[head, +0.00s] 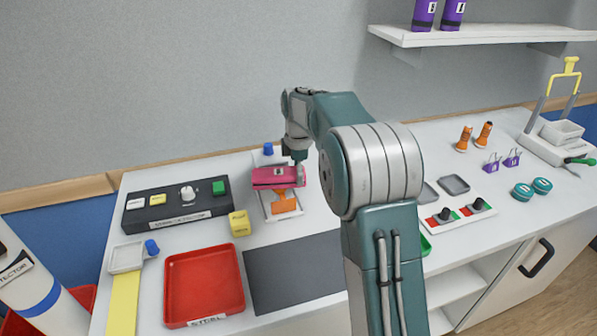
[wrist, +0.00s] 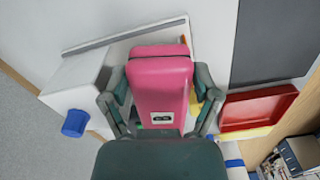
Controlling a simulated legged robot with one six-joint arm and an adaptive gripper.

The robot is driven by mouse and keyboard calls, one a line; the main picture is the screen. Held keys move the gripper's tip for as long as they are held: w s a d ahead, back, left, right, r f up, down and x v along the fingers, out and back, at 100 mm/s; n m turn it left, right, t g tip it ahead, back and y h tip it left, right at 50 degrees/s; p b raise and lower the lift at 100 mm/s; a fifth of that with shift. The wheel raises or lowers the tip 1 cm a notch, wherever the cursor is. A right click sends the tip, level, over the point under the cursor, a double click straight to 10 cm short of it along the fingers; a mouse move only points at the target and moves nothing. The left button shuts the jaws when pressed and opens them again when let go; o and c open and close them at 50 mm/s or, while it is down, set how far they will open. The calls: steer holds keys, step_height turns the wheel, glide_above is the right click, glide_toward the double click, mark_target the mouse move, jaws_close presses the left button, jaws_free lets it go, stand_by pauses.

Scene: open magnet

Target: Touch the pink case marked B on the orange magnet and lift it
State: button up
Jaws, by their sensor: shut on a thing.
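The pink case (head: 276,177) is at the white stand on the table, above and just behind the orange magnet (head: 286,203). In the wrist view the case (wrist: 160,80) lies between the two fingers of my gripper (wrist: 162,100), which is shut on it. A small dark label shows on its near end, but its letter is not readable. In the head view my gripper (head: 299,165) comes down onto the case from above. I cannot tell whether the case touches the magnet or hangs clear of it.
A yellow block (head: 239,223) and a black control box (head: 178,207) stand left of the stand. A red tray (head: 204,284) and a dark grey mat (head: 294,274) lie in front. A blue knob (head: 268,149) is behind the case. My arm covers the table's middle.

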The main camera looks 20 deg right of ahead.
steer(key=shift+r, duration=1.2)
stand_by(1.6)
steer(key=shift+r, duration=3.1)
